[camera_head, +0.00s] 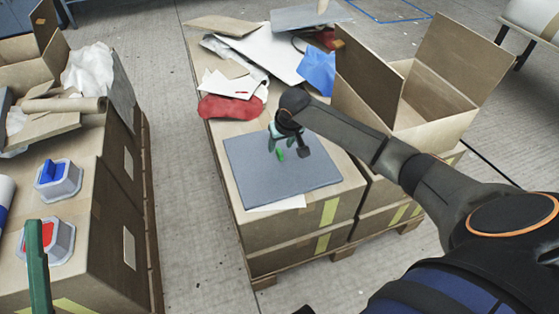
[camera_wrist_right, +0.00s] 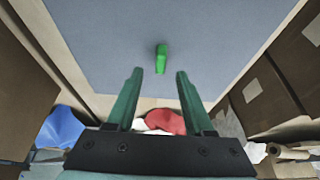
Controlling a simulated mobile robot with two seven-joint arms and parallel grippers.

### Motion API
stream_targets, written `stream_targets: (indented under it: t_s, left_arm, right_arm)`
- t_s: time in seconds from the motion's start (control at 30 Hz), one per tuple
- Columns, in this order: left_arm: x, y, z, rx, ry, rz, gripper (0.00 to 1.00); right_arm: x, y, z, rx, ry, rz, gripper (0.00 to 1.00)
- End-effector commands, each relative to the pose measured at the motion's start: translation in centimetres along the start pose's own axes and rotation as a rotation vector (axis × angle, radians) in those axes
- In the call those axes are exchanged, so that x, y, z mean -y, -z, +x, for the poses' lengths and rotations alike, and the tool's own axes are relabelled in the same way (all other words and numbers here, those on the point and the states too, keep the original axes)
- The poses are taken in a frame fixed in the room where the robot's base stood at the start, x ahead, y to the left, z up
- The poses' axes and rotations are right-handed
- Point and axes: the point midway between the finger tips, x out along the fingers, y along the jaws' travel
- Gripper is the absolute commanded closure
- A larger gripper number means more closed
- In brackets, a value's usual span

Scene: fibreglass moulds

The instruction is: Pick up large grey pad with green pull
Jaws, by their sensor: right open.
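The large grey pad (camera_head: 255,175) lies flat on the cardboard boxes in the middle. Its small green pull (camera_head: 280,154) stands up from its surface, and in the right wrist view the pull (camera_wrist_right: 161,58) shows against the grey pad (camera_wrist_right: 110,50). My right gripper (camera_head: 287,140) is over the pad, close to the pull. Its fingers (camera_wrist_right: 157,75) are open, with the pull just beyond the tips, between their lines; nothing is held. A green upright piece (camera_head: 38,268) at the lower left looks like a finger of my left gripper; its jaws cannot be made out.
A red pad (camera_head: 231,107), a blue piece (camera_head: 318,70) and loose sheets lie behind the grey pad. An open cardboard box (camera_head: 437,115) stands to the right. Boxes at left carry a blue-handled block (camera_head: 58,178) and a red-topped block (camera_head: 46,240). Bare floor (camera_head: 190,220) separates the stacks.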

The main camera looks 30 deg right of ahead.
Motion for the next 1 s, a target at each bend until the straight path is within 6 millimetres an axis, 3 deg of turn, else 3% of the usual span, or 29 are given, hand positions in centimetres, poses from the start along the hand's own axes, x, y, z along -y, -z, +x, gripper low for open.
stream_targets:
  t_s: [0.03, 0.2, 0.53, 1.0]
  left_arm:
    - [-0.3, 0.6, -0.5, -0.049, -0.006, 0.010, 0.50]
    - [-0.7, 0.8, -0.9, -0.077, -0.010, 0.001, 0.50]
    - [-0.7, 0.7, -0.9, -0.074, -0.009, -0.005, 0.50]
    - [-0.7, 0.7, -0.9, -0.073, -0.009, -0.005, 0.50]
  right_arm:
    - [0.0, -0.3, 1.4, 0.002, -0.001, 0.001, 0.47]
    - [0.0, -0.2, 3.4, 0.001, 0.000, 0.001, 0.47]
    - [0.0, -0.1, 3.6, 0.000, 0.000, 0.000, 0.49]
    - [0.0, -0.1, 3.6, 0.000, 0.000, 0.000, 1.00]
